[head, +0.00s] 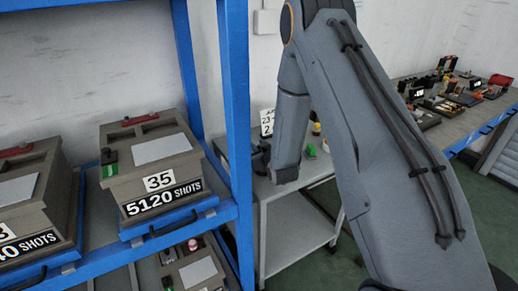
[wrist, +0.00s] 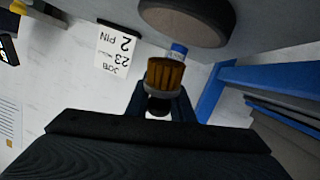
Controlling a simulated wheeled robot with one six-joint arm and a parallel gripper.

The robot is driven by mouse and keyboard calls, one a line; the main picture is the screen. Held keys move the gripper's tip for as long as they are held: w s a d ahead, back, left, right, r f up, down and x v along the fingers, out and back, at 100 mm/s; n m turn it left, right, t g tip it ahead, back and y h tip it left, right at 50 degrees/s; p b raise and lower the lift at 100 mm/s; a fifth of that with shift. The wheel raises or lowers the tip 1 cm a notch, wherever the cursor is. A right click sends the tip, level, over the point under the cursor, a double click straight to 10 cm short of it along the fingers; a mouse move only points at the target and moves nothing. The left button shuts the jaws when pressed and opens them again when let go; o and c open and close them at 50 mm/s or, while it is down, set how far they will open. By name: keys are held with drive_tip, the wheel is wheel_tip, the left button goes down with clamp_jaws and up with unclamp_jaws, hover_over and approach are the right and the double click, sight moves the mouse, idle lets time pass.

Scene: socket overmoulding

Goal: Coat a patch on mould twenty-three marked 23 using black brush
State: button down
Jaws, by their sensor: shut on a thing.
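In the wrist view my gripper (wrist: 160,103) is shut on a brush (wrist: 165,75) with brown bristles, a pale collar and a black part between the fingers. In the head view my gripper (head: 261,157) is small and partly hidden by my arm, above the grey trolley. A mould (head: 22,205) at the left edge is cut off; its number plate shows only a final 3, so I cannot read it whole. A pale patch lies on its top. The mould marked 35 (head: 150,165) stands beside it on the blue rack.
A job card (wrist: 115,50) reads 23 and PIN 2. The blue rack's upright (head: 236,120) stands between the moulds and the grey trolley (head: 300,215). Another mould (head: 195,270) sits on a lower shelf. A cluttered bench (head: 455,120) is at the right.

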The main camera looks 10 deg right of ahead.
drive_tip(key=shift+r+p, duration=1.1)
drive_tip(key=shift+r, duration=1.05)
